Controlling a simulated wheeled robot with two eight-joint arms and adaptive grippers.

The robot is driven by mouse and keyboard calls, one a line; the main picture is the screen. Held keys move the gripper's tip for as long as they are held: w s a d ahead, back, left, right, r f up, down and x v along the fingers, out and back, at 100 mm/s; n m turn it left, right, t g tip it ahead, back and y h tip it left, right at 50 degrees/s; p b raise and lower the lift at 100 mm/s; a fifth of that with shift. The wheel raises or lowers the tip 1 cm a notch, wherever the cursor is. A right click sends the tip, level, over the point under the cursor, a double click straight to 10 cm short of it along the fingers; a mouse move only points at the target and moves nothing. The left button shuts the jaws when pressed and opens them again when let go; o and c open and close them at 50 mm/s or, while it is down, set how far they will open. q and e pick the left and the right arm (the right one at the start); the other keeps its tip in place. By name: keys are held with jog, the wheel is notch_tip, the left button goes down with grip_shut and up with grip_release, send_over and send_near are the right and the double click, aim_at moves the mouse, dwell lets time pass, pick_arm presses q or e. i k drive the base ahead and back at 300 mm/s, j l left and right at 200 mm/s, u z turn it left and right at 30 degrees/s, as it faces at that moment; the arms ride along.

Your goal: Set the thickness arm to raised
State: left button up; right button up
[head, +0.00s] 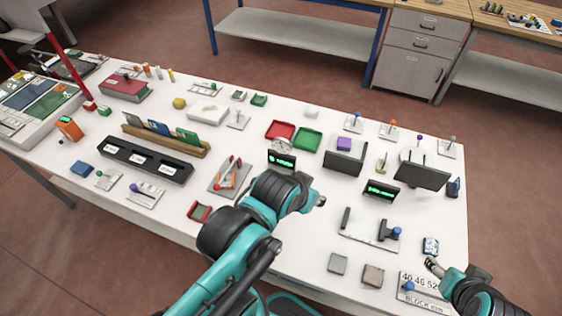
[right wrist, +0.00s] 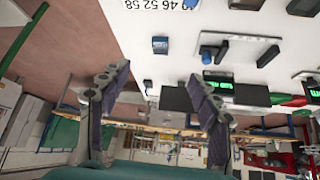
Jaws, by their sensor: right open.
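No readable label names the thickness arm. A white plate (head: 425,290) marked with numbers and "BLOCK mm" carries a blue-knobbed lever (head: 409,286) at the front right. Behind it, another white plate holds a black upright post (head: 346,217) and a black piece with a blue knob (head: 396,231). My right gripper (head: 434,264) is open and empty above the right front of the table, beside the numbered plate; its spread fingers show in the right wrist view (right wrist: 158,75). My left gripper (head: 320,201) is over the table's middle; its jaws are too small to judge.
A small blue-and-white block (head: 430,246) lies just behind my right gripper. Two grey square tiles (head: 338,264) (head: 373,275) lie left of the numbered plate. A green-lit display (head: 381,190) and a dark screen (head: 422,176) stand farther back. Several small knobbed levers line the back edge.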

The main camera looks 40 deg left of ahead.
aim_at(217, 187)
jog(key=u, duration=1.75)
jog(key=k+l, duration=0.15)
jog(key=l, duration=0.15)
jog(key=k+l, duration=0.15)
jog(key=l+z, duration=0.05)
jog(key=l, duration=0.05)
